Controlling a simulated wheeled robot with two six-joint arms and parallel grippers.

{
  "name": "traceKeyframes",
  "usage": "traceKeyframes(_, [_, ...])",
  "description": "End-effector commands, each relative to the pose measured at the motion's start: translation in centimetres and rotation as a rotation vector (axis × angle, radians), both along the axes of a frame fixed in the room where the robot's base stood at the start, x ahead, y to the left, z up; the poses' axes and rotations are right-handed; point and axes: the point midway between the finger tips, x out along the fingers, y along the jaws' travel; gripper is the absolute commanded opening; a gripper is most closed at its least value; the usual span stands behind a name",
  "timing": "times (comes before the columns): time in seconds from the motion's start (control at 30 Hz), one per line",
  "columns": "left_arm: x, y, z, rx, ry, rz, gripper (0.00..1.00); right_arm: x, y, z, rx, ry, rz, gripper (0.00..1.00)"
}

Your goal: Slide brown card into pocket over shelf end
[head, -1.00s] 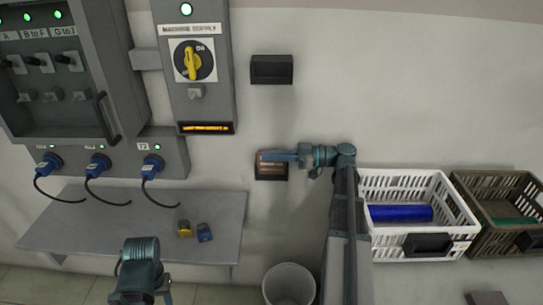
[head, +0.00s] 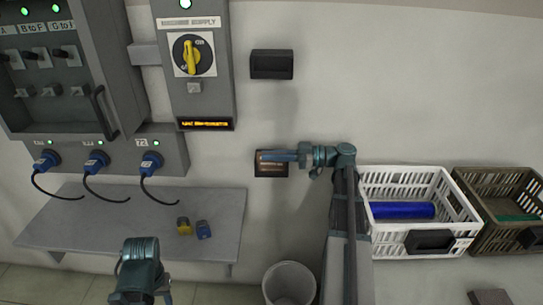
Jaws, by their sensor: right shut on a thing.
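A small dark pocket (head: 270,172) is fixed on the wall just past the right end of the grey shelf (head: 95,225). The brown card (head: 277,152) shows as a thin brown strip at the pocket's mouth, mostly hidden by my gripper and the pocket. My right gripper (head: 268,156) reaches in from the right and is shut on the card, at the pocket. How deep the card sits in the pocket I cannot tell. My left arm shows at the lower left over the shelf's front, its fingertips not clearly visible.
A second black pocket (head: 271,64) is on the wall above. A yellow padlock (head: 184,226) and a blue padlock (head: 203,230) lie on the shelf. A white crate (head: 385,185) with a blue roll, a brown crate (head: 480,180) and a bin (head: 289,285) stand right and below.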

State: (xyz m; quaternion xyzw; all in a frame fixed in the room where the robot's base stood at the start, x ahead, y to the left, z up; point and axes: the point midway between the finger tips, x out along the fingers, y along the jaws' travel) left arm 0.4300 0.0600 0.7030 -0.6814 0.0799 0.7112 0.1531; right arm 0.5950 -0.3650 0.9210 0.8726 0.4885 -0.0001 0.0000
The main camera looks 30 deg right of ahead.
Motion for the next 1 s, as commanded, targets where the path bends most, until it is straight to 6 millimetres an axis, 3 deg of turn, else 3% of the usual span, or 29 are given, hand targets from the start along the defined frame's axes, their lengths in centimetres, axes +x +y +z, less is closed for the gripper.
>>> traceKeyframes(0.3, [0.00, 0.00, 0.04, 0.000, 0.000, 0.000, 0.47, 0.01, 0.01, 0.05, 0.000, 0.000, 0.000, 0.00])
traceKeyframes(0.5, [0.00, 0.00, 0.04, 0.000, 0.000, 0.000, 0.47, -0.01, 0.01, 0.04, 0.000, 0.000, 0.000, 0.39])
traceKeyframes(0.53, [0.00, 0.00, 0.04, 0.000, 0.000, 0.000, 0.47, -0.01, 0.01, 0.04, 0.000, 0.000, 0.000, 0.42])
traceKeyframes(1.0, [0.00, 0.00, 0.71, 0.000, 0.000, 0.000, 0.47, -0.01, 0.01, 0.71, 0.000, 0.000, 0.000, 0.42])
